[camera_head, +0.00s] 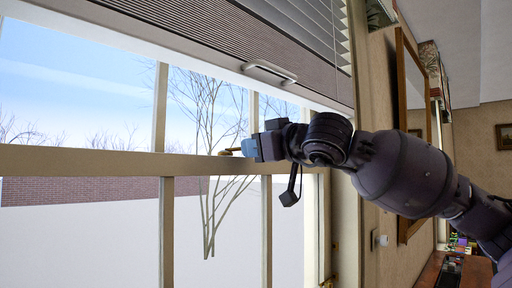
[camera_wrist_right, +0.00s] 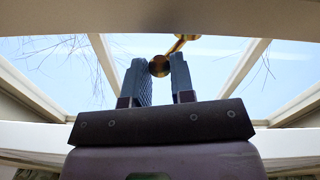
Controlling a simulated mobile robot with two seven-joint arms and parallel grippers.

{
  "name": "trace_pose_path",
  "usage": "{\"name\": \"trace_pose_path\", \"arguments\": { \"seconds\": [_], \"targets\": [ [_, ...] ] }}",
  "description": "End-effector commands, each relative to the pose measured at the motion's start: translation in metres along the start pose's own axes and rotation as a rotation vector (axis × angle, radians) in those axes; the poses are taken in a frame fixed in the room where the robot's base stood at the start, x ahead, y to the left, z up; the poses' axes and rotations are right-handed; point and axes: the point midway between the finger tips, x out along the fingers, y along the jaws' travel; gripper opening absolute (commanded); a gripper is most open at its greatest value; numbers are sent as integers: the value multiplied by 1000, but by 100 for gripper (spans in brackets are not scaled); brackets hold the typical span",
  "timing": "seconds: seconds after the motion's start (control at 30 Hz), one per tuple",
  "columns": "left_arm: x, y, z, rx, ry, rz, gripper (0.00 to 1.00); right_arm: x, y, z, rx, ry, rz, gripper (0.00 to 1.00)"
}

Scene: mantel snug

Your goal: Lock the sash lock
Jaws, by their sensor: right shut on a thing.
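The brass sash lock (camera_head: 229,152) sits on the meeting rail (camera_head: 80,161) of the window in the head view. In the right wrist view, its lever (camera_wrist_right: 181,43) ends in a round knob (camera_wrist_right: 159,66). My right gripper (camera_head: 250,148) is at the rail, with its blue fingers at the lock. In the right wrist view, the fingers (camera_wrist_right: 160,72) stand on either side of the knob and are shut on it. The gripper hides part of the lock in the head view. My left gripper is not in view.
A pleated shade (camera_head: 200,30) with a metal handle (camera_head: 270,72) hangs over the upper window. A window frame post (camera_head: 345,225) and a wall with a framed mirror (camera_head: 412,90) stand to the right. A wooden surface (camera_head: 462,272) shows at the lower right.

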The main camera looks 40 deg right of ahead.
Motion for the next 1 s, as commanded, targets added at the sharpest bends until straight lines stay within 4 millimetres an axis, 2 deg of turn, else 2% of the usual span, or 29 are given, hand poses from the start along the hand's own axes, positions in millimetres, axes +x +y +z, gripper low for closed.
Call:
{"name": "trace_pose_path", "arguments": {
  "seconds": [0.23,0.4,0.73,0.93,0.97,1.0],
  "targets": [
    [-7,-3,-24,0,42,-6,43,-1,8,-6,3,20,-94,0],
    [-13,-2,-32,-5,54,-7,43,4,11,-3,-1,32,-176,0],
    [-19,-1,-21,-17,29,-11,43,9,14,3,2,44,-229,0],
    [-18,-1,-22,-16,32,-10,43,9,14,4,2,43,-228,0],
    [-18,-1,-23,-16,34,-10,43,9,14,4,2,43,-227,26],
    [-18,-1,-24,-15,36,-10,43,9,14,4,2,43,-227,32]
  ]
}}
